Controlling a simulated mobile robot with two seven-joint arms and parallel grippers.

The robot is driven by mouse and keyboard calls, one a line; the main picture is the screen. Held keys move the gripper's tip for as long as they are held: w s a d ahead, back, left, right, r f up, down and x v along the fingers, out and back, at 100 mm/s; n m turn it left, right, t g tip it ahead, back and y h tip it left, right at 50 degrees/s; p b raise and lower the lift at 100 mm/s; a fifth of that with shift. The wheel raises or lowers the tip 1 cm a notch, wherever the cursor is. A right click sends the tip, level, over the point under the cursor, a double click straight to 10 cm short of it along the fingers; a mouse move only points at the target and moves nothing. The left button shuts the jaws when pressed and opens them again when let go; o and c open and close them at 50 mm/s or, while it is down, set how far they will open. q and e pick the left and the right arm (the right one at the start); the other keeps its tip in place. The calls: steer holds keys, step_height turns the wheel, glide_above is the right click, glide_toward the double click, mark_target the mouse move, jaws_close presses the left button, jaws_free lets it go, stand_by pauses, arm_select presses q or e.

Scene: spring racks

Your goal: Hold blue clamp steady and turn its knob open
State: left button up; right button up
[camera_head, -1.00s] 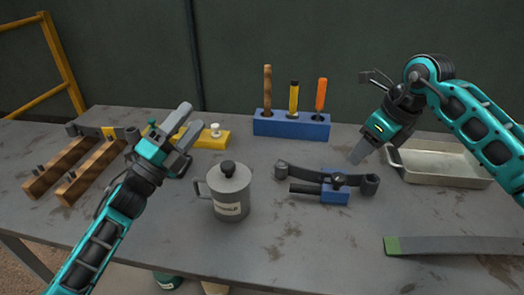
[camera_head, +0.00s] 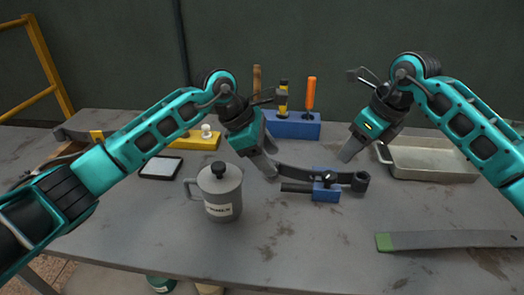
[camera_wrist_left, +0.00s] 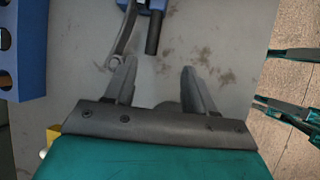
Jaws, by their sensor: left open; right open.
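The blue clamp (camera_head: 325,193) lies on the grey table right of centre, with dark bars reaching left and right from its blue block. Its dark knob (camera_head: 328,177) is on top of the block. My left gripper (camera_head: 273,171) is open and empty, just left of the clamp's left end. In the left wrist view my left gripper (camera_wrist_left: 158,78) has its two fingers apart, and the clamp's dark handle bar (camera_wrist_left: 153,35) shows beyond them. My right gripper (camera_head: 347,155) is open above and behind the clamp's right side, apart from it.
A grey lidded mug (camera_head: 220,195) stands left of the clamp. A blue tool block (camera_head: 295,126) is behind, partly hidden by my left arm. A metal tray (camera_head: 430,160) is at right. A green-tipped flat bar (camera_head: 450,240) lies in front right. The table in front of the clamp is clear.

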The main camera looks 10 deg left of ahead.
mark_target(283, 184)
arm_select(q)
steer(key=shift+y, duration=0.6)
steer(key=x, duration=0.8)
steer(key=w+a+x, duration=0.1)
steer(key=x, duration=0.3)
steer(key=shift+w+f, duration=0.1)
steer(key=shift+f, duration=0.3)
steer(key=shift+a, duration=0.1)
jaws_close()
